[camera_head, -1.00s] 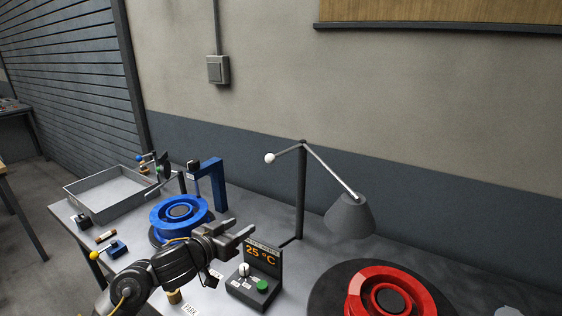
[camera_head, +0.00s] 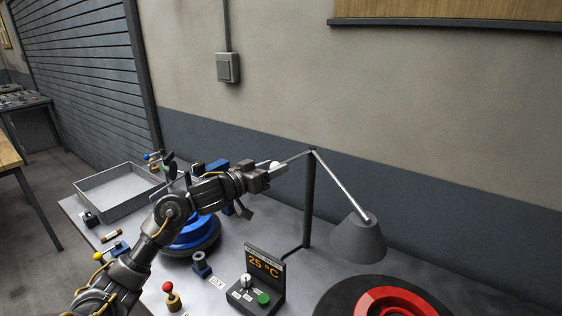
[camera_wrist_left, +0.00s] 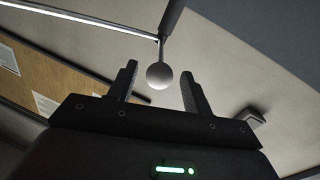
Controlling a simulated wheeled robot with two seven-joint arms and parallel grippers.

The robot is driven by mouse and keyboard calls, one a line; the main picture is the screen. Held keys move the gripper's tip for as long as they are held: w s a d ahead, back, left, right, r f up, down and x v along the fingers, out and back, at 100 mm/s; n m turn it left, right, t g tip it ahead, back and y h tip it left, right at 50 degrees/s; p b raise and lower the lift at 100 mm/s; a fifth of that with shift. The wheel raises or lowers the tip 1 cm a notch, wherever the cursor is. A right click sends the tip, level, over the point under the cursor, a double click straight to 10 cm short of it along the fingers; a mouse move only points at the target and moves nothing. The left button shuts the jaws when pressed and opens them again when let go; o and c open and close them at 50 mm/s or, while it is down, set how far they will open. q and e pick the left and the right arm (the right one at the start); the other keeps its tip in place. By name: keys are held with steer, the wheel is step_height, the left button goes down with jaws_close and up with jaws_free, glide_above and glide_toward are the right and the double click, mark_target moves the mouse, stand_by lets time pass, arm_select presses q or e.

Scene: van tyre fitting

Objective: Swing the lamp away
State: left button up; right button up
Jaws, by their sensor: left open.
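The desk lamp stands on the bench with a dark upright post (camera_head: 309,200), a thin arm and a grey cone shade (camera_head: 358,238) hanging at the right. The shade is above the edge of the red wheel. A white ball knob (camera_wrist_left: 159,76) ends the short rod on the other side of the post. My left gripper (camera_head: 279,167) is raised at this knob. In the left wrist view the open fingers (camera_wrist_left: 158,85) stand on either side of the knob, with gaps showing at both sides. My right gripper is not in view.
A red wheel (camera_head: 375,300) sits on a dark round plate at the front right. A display box (camera_head: 264,270) reading 25 °C stands near the post. A blue wheel (camera_head: 195,232) and a grey tray (camera_head: 110,209) are at the left.

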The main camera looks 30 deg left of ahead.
mark_target(280, 164)
arm_select(q)
steer(key=shift+p+x, duration=0.3)
steer(key=shift+x, duration=1.35)
jaws_close()
